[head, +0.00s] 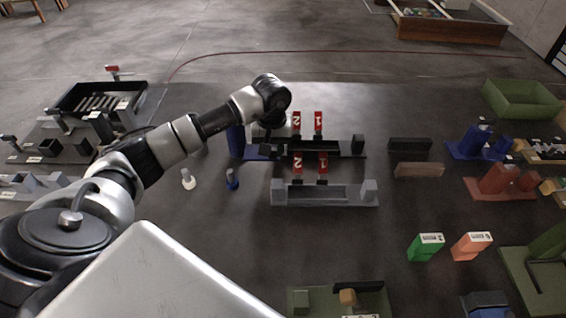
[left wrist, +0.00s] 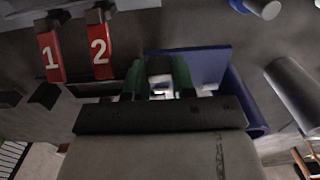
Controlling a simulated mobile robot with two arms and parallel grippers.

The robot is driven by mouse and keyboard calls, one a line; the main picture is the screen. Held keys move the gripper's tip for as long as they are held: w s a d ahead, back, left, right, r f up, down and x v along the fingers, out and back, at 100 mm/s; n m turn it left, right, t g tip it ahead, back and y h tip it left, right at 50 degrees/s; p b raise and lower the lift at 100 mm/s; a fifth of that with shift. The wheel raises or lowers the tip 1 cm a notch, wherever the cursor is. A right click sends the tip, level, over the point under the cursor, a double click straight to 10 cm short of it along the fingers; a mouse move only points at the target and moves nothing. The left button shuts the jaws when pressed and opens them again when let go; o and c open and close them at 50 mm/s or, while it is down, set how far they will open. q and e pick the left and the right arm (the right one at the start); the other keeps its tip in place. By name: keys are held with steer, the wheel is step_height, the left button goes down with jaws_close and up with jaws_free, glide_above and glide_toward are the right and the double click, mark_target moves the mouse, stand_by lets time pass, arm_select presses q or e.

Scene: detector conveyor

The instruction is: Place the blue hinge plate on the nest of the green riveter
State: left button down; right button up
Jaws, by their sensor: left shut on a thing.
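My left gripper (head: 270,138) is over the centre back of the dark surface. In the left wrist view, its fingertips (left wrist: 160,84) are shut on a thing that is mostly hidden. Green parts flank a dark middle there, and I cannot tell finger from held part. A blue stand with a flat plate (left wrist: 205,64) and a round post is just beyond the fingers. In the head view its post (head: 235,139) is left of the gripper. I cannot single out the blue hinge plate. A green L-shaped fixture (head: 506,262) is at the right edge; its nest is not clear.
Red tags 1 (head: 318,122) and 2 (head: 296,122) stand close right of the gripper, on a dark rack. A grey tray (head: 325,195) lies in front. Blue (head: 465,147) and red (head: 496,181) fixtures and a green bin (head: 522,98) are right.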

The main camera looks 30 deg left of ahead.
arm_select(q)
step_height(320, 180, down, 2)
steer(key=shift+f, duration=0.1)
step_height(320, 180, down, 4)
steer(key=shift+r+p, duration=0.15)
steer(key=shift+p, duration=0.4)
steer(key=shift+f, duration=0.25)
steer(key=c, duration=1.4)
jaws_free()
steer(key=shift+f, duration=0.1)
steer(key=o, duration=0.5)
arm_select(e)
steer(key=shift+r, duration=0.55)
